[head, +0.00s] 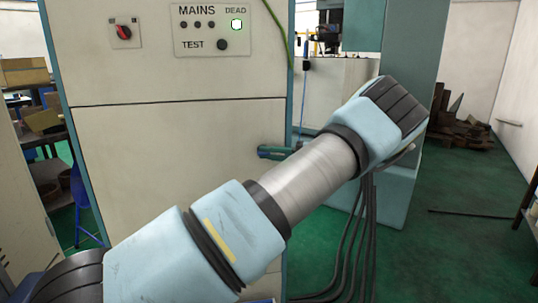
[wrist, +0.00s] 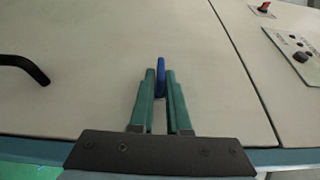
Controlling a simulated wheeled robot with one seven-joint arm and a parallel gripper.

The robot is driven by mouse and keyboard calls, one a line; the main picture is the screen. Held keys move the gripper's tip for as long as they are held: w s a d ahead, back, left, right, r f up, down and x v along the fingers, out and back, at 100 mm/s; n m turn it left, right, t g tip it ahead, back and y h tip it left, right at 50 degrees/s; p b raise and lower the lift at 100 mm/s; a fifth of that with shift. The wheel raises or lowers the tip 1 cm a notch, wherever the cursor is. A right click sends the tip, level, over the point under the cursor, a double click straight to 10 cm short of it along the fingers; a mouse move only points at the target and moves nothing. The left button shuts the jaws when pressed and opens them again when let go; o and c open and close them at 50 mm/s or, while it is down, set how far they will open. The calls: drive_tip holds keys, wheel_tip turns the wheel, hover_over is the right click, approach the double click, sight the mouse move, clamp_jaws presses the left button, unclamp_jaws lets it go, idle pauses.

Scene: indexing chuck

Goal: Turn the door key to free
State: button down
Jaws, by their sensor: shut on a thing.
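The door key shows as a narrow blue piece (wrist: 161,68) between my fingertips in the wrist view. It stands edge-on against the cream cabinet door (wrist: 110,45). My gripper (wrist: 161,84) has its two green fingers close on either side of the blue piece and is shut on it. In the head view my gripper (head: 272,153) is at the right edge of the cabinet (head: 180,140), partly behind my arm. The key itself cannot be made out there. The free marking and the key's turn angle cannot be read.
A mains panel (head: 213,28) with a lit DEAD lamp and a TEST button sits high on the cabinet, beside a red switch (head: 124,32). A black handle (wrist: 25,68) is at the left in the wrist view.

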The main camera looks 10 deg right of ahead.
drive_tip(key=c, duration=0.9)
unclamp_jaws()
drive_tip(key=shift+c, duration=0.2)
drive_tip(key=shift+d, duration=0.1)
drive_tip(key=b+v, duration=0.2)
drive_tip(key=v, duration=0.8)
drive_tip(key=shift+s+d+b, duration=0.15)
drive_tip(key=shift+d+b, duration=0.15)
drive_tip(key=shift+b, duration=0.1)
